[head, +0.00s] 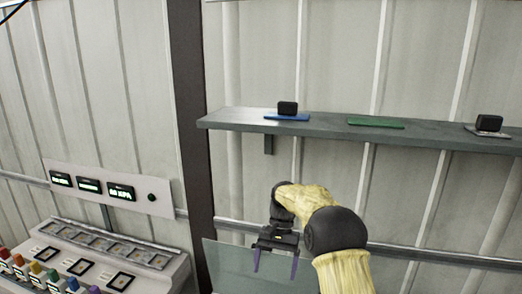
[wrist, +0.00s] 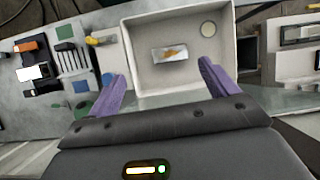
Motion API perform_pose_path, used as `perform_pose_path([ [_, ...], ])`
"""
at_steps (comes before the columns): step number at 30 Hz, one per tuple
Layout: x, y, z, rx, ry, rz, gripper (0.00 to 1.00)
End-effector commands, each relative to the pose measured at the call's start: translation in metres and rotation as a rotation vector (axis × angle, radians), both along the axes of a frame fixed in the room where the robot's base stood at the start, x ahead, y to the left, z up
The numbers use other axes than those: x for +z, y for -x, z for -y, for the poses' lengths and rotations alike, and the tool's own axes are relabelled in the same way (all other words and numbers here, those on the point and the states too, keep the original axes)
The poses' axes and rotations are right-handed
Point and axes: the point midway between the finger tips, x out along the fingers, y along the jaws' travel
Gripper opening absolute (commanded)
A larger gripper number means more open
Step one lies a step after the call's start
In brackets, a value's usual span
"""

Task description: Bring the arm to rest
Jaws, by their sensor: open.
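My gripper (head: 276,262) hangs below the wall shelf at the end of my yellow-sleeved arm, its two purple fingers pointing down. In the wrist view my gripper (wrist: 160,88) is open, the fingers wide apart with nothing between them. Beyond the fingertips is a light open-topped box (wrist: 133,50). The box appears apart from the fingers.
A grey shelf (head: 230,119) holds a blue mat (head: 287,117) with a black block, a green mat (head: 375,122), and another black block (head: 489,122) at right. A clear panel (head: 228,268) stands beside my gripper. A control console (head: 95,262) is at left.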

Motion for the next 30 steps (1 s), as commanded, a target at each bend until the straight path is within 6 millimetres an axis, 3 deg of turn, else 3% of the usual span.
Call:
perform_pose_path([
  [14, -0.028, 0.077, 0.054, 0.068, 0.045, 0.29, 0.85],
  [30, -0.075, 0.211, 0.107, 0.187, 0.109, 0.594, 0.85],
])
